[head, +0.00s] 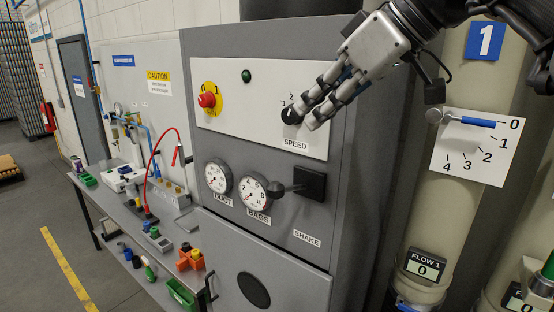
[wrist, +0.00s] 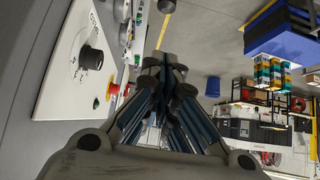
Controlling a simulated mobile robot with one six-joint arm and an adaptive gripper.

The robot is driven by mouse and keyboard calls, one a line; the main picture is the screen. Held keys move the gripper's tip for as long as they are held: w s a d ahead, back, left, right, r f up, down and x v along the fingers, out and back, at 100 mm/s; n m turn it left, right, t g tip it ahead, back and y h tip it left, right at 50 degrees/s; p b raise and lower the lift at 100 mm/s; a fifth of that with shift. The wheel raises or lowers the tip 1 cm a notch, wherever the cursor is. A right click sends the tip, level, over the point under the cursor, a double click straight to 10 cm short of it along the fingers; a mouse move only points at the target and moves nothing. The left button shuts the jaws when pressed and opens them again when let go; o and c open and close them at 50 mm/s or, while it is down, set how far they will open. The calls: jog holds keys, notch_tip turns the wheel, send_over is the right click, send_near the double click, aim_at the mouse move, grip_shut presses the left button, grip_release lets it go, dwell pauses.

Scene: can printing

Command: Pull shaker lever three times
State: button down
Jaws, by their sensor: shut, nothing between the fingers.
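The shaker lever (head: 278,190) is a dark arm with a rounded end, sticking out to the left from a black square plate (head: 311,183) above the SHAKE label on the grey cabinet. My gripper (head: 308,117) is above the lever, in front of the white panel by the black SPEED knob (head: 290,116). Its fingers are shut and empty. In the wrist view the closed fingers (wrist: 166,72) point away from me, and the SPEED knob (wrist: 91,59) stands to their left, apart from them.
A red emergency button (head: 207,100) is on the panel. A flow-1 dial plate (head: 474,146) is on a column at right. A cluttered bench (head: 130,215) runs along the left.

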send_over(278, 185)
notch_tip(278, 185, down, 7)
jog(key=shift+r, duration=0.1)
notch_tip(278, 185, down, 3)
jog(key=shift+w+r+b, duration=0.1)
jog(key=shift+r+b, duration=0.05)
jog(key=shift+b, duration=0.15)
jog(key=shift+f, duration=0.8)
